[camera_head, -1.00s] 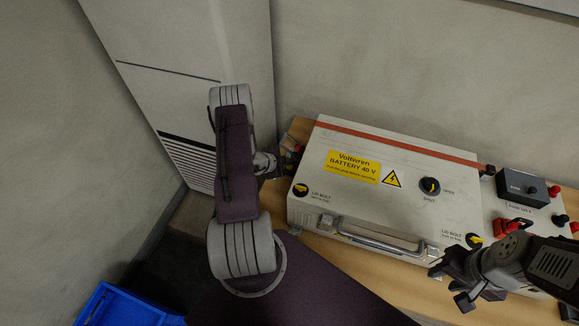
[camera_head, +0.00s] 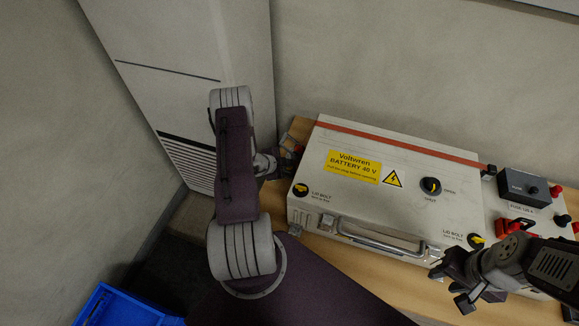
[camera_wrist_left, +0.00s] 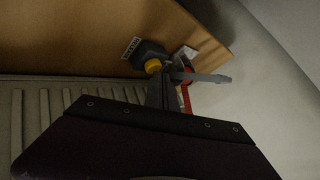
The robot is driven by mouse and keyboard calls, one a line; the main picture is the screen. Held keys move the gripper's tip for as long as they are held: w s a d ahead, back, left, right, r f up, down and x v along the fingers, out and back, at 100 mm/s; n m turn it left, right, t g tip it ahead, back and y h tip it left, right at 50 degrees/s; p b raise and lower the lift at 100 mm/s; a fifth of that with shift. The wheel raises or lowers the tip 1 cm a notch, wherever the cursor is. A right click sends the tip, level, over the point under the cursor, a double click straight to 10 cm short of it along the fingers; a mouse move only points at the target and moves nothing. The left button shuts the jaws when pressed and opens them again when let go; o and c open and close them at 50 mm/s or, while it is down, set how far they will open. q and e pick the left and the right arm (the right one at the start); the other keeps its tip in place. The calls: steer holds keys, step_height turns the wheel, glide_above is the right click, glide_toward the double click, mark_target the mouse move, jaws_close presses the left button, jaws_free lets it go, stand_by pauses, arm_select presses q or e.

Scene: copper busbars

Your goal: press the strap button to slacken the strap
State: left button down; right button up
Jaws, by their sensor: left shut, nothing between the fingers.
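The strap button is a yellow cap (camera_wrist_left: 152,66) on a small dark block (camera_wrist_left: 148,52) in the left wrist view, near the wooden bench's edge. My left gripper (camera_wrist_left: 165,78) is shut and empty, with its tips right beside the yellow cap; I cannot tell whether they touch. A red strip (camera_wrist_left: 187,98), perhaps the strap, shows partly behind the fingers. In the head view my left gripper (camera_head: 284,165) is beside the left end of the white battery box (camera_head: 385,140), mostly hidden by my arm. My right gripper (camera_head: 452,285) is open at the box's front right.
The battery box has a front handle (camera_head: 380,237), a rotary knob (camera_head: 430,186) and a yellow label (camera_head: 353,167). A grey fuse block (camera_head: 522,187) stands to its right. A tall cabinet (camera_head: 190,60) is at the back left. A blue crate (camera_head: 125,306) is at lower left.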

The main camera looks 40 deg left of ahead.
arm_select(q)
steer(key=shift+f, duration=0.25)
stand_by(0.4)
steer(key=shift+r+p, duration=0.7)
steer(key=shift+r, duration=0.35)
steer(key=shift+r, duration=0.1)
step_height(320, 180, up, 5)
steer(key=p, duration=0.4)
steer(key=shift+f, duration=0.2)
